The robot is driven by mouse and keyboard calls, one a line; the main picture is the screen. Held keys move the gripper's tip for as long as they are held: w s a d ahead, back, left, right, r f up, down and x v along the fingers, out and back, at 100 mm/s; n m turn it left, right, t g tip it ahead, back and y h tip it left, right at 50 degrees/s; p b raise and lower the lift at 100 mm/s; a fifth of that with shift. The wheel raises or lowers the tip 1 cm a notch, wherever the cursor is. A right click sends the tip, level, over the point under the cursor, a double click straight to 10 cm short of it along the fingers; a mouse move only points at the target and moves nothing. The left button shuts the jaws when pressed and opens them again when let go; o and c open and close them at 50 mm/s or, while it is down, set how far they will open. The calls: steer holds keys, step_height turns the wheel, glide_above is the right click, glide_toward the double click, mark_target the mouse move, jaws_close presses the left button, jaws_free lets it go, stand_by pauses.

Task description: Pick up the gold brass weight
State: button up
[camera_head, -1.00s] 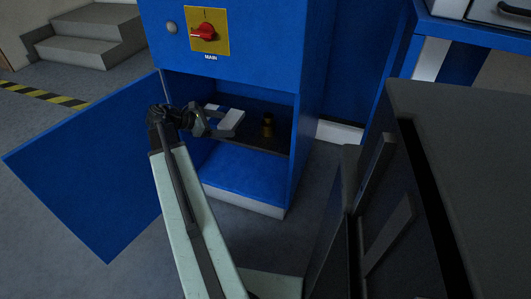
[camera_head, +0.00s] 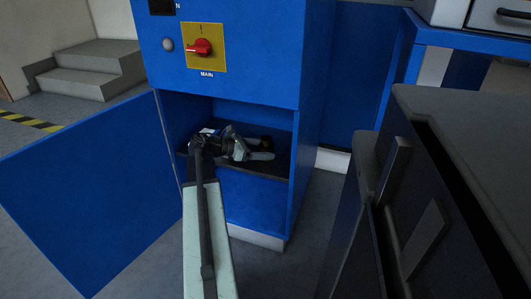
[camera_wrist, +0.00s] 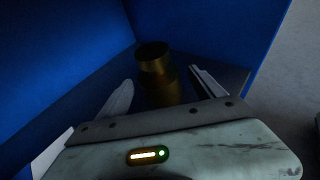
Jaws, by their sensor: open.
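The gold brass weight (camera_wrist: 155,75) stands upright on the dark shelf (camera_wrist: 205,78) inside the blue cabinet. In the wrist view it sits between my two open fingers, with its lower part partly hidden by my gripper's body. My gripper (camera_wrist: 160,95) is open, one finger on each side of the weight, with gaps visible on both sides. In the head view my gripper (camera_head: 262,149) reaches into the cabinet, and the weight (camera_head: 266,141) shows only in part behind its finger.
The blue cabinet's door (camera_head: 85,195) stands open to the left. The cabinet's right wall (camera_head: 309,150) is close to the right of the weight. A red switch (camera_head: 200,47) is above the opening. A dark grey unit (camera_head: 460,180) stands at the right.

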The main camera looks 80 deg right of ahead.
mark_target(266, 141)
steer(key=shift+x, duration=1)
jaws_close()
step_height(266, 141, up, 4)
steer(key=p, duration=0.3)
steer(key=shift+f, duration=0.2)
steer(key=w+a+r+p, duration=0.1)
steer(key=w+a+p, duration=0.1)
steer(key=w+a, duration=0.8)
steer(key=shift+w+a+r, duration=0.3)
steer(key=shift+w+a, duration=0.1)
steer(key=shift+a, duration=0.6)
